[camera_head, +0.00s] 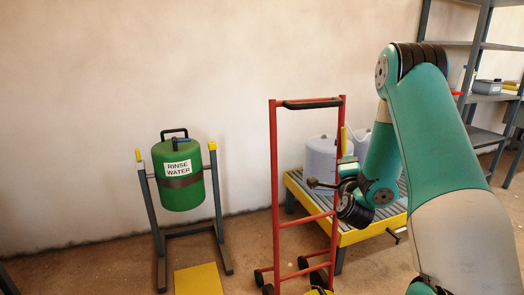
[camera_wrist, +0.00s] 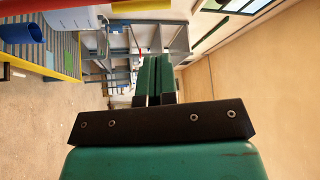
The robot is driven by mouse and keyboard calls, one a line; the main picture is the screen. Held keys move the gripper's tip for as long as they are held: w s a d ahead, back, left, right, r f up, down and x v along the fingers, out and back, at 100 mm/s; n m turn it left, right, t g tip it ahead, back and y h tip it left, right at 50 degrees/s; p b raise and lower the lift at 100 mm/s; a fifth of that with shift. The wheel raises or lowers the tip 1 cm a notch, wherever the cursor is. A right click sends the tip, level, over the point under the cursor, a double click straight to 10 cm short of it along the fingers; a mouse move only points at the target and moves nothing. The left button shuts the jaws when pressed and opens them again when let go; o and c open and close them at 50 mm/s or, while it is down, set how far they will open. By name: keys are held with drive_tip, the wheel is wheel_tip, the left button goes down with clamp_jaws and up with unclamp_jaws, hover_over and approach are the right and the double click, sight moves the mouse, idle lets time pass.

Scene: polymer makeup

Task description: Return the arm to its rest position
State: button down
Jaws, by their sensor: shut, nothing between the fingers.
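My gripper (camera_wrist: 155,75) shows in the wrist view with its two green fingers side by side, shut and empty. The fingers point toward a grey shelf unit in the background and touch nothing that I can see. In the head view my teal and white arm fills the right side, bent at a high elbow. Its dark wrist hangs in front of the yellow-rimmed pallet (camera_head: 354,237), close to the red hand truck (camera_head: 275,180). The gripper fingers are hard to make out there.
A green drum labelled RINSE WATER (camera_head: 179,190) hangs in a grey stand (camera_head: 152,215) at left. Pale containers (camera_head: 321,158) stand on the pallet. A grey shelf unit (camera_head: 487,97) is behind my arm. A yellow plate (camera_head: 198,280) lies on the floor.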

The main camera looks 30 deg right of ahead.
drive_tip(key=shift+w, duration=0.1)
drive_tip(key=w+a+r+n+y, duration=0.25)
drive_tip(key=a+n+y, duration=0.4)
drive_tip(key=a, duration=0.35)
drive_tip(key=w+a+r+n+y, duration=0.1)
drive_tip(key=w+a+n+y, duration=0.35)
drive_tip(key=a+y, duration=0.4)
drive_tip(key=s+a+n+g+y, duration=0.2)
drive_tip(key=s+a+n+g, duration=0.15)
drive_tip(key=a, duration=0.45)
drive_tip(key=s+a+n+g+y, duration=0.2)
drive_tip(key=s+a+n, duration=0.25)
drive_tip(key=a, duration=0.45)
drive_tip(key=s+a+r+n+g+h, duration=0.1)
drive_tip(key=s+a+n+g, duration=0.35)
drive_tip(key=s, duration=0.65)
drive_tip(key=s+a+r+n+g, duration=0.1)
drive_tip(key=s+a+n+g, duration=0.1)
drive_tip(key=s+n+g, duration=0.6)
wheel_tip(320, 180, up, 20)
drive_tip(key=s+m+t+p, duration=0.1)
drive_tip(key=s+t+p, duration=0.1)
drive_tip(key=p, duration=1.7)
drive_tip(key=shift+s+d+f+t, duration=0.15)
drive_tip(key=shift+s+d+t, duration=0.15)
drive_tip(key=shift+t, duration=0.3)
drive_tip(key=shift+f, duration=0.1)
